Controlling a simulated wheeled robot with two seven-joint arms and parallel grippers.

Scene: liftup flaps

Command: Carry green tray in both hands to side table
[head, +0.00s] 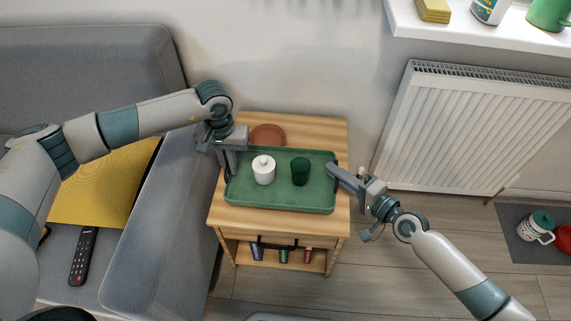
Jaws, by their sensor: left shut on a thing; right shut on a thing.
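The green tray (279,199) is over the top of the wooden side table (307,129); I cannot tell whether it rests on the top or hangs just above it. It looks level and carries a white lidded pot (264,172) and a dark green cup (300,172), both upright. My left gripper (229,170) is shut on the tray's left end. My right gripper (337,174) is shut on the tray's right end. The fingers partly hide both ends of the tray.
A round brown item (267,135) lies on the table behind the tray. A grey sofa (165,235) with a yellow cushion (105,188) and a remote (84,255) stands left. A radiator (470,130) is right. Small items (283,255) sit on the lower shelf.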

